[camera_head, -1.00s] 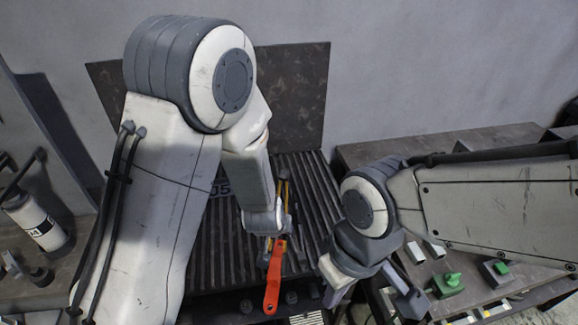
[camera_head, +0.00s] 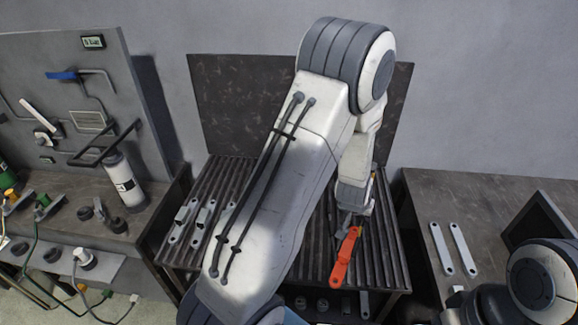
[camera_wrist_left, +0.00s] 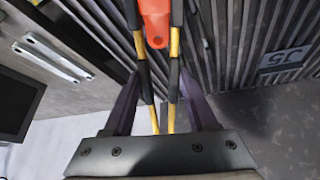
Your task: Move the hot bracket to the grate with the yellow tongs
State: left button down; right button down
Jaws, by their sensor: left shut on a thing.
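The hot bracket (camera_head: 346,258) is a glowing orange-red strip with a hole near one end. It appears over the front part of the dark slatted grate (camera_head: 318,262); I cannot tell whether it touches the slats. My left gripper (camera_wrist_left: 163,108) is shut on the yellow tongs (camera_wrist_left: 174,45), which have black grips. In the wrist view the bracket (camera_wrist_left: 155,18) lies between the tong arms at the top edge. In the head view my left gripper (camera_head: 353,207) is partly hidden behind my arm. My right gripper is out of view; only its arm shows at the lower right.
Several grey brackets (camera_head: 182,221) lie on the grate's left side. Two more grey brackets (camera_head: 440,248) lie on the right table (camera_head: 480,192). A dark plate (camera_head: 372,75) stands behind the grate. A white canister (camera_head: 124,180) stands on the left bench.

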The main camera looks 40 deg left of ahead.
pick_arm(q)
jog(key=s+a+r+n+y+p, duration=0.1)
jog(key=a+r+n+p, duration=0.1)
jog(key=a, duration=1)
jog(key=a+r+n+y+p, duration=0.1)
jog(key=a+r+n+p, duration=0.1)
jog(key=a, duration=1)
notch_tip(320, 180, down, 9)
jog(key=b, duration=0.7)
jog(key=shift+g, duration=0.4)
jog(key=c, duration=0.7)
grip_release()
jog(key=shift+o, duration=0.2)
jog(key=shift+d, duration=0.1)
notch_tip(320, 180, up, 10)
jog(key=p, duration=0.7)
jog(key=shift+p, duration=0.3)
